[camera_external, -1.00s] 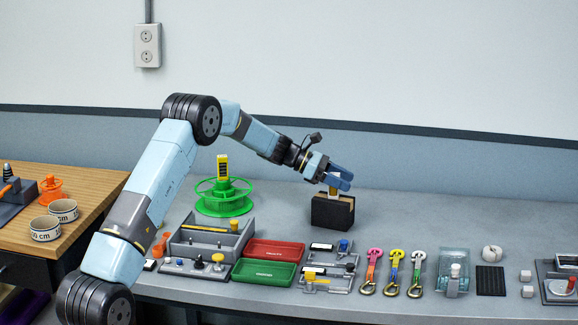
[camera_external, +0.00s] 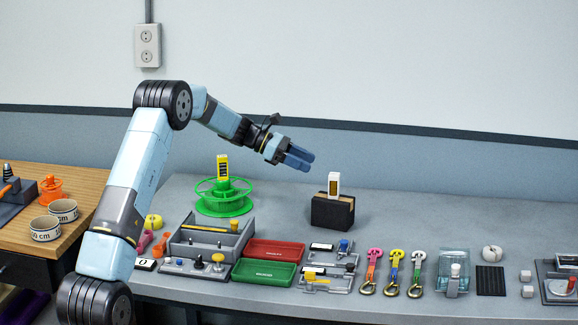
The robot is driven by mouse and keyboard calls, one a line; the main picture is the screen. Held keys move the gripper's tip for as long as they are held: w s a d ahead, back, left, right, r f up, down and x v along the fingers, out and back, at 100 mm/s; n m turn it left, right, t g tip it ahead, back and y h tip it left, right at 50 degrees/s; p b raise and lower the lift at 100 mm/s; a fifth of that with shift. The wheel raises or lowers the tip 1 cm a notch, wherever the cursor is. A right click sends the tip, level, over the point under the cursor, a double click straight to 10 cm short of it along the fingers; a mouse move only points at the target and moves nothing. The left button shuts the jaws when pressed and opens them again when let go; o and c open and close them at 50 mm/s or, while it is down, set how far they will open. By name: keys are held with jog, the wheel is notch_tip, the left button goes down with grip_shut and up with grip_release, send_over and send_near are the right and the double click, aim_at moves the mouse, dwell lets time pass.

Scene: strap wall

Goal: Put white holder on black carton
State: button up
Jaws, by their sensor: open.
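The white holder (camera_external: 334,184) stands upright on top of the black carton (camera_external: 331,213). It is a small white block with a brown and dark panel on its front. The carton sits on the grey bench toward the back. My gripper (camera_external: 308,162) is up and to the left of the holder, apart from it, with blue fingers pointing right. It is open and I see nothing held in it. The fingers overlap in this view, so the gap between them is hard to see.
A green reel (camera_external: 224,197) with a yellow-black piece on top stands left of the carton. A red tray (camera_external: 275,252), a green tray (camera_external: 264,272) and coloured straps with hooks (camera_external: 394,272) lie in front. The bench right of the carton is clear.

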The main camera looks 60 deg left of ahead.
jog(key=s+d+r+m+g+y, duration=0.1)
jog(key=s+d+r+m+g, duration=0.1)
jog(key=s+d+r+m, duration=0.5)
jog(key=s+d+r+m+g+y, duration=0.1)
jog(key=s+d+r, duration=0.4)
jog(key=d, duration=0.6)
jog(key=s+d+r+m+g+y, duration=0.1)
jog(key=s+d+r+m+g, duration=0.1)
jog(key=s+d+r+m, duration=0.45)
jog(key=s+d+m+y, duration=0.25)
jog(key=s+d, duration=0.25)
jog(key=s, duration=0.5)
jog(key=s+d+m+y, duration=0.25)
jog(key=s+d, duration=0.35)
jog(key=s, duration=0.3)
jog(key=s+f+m, duration=0.2)
jog(key=s+m, duration=0.1)
jog(key=s, duration=0.4)
jog(key=s+f+m+t+y, duration=0.1)
jog(key=s+f+m, duration=0.2)
jog(key=s, duration=0.5)
jog(key=shift+m, duration=0.75)
jog(key=shift+d, duration=0.1)
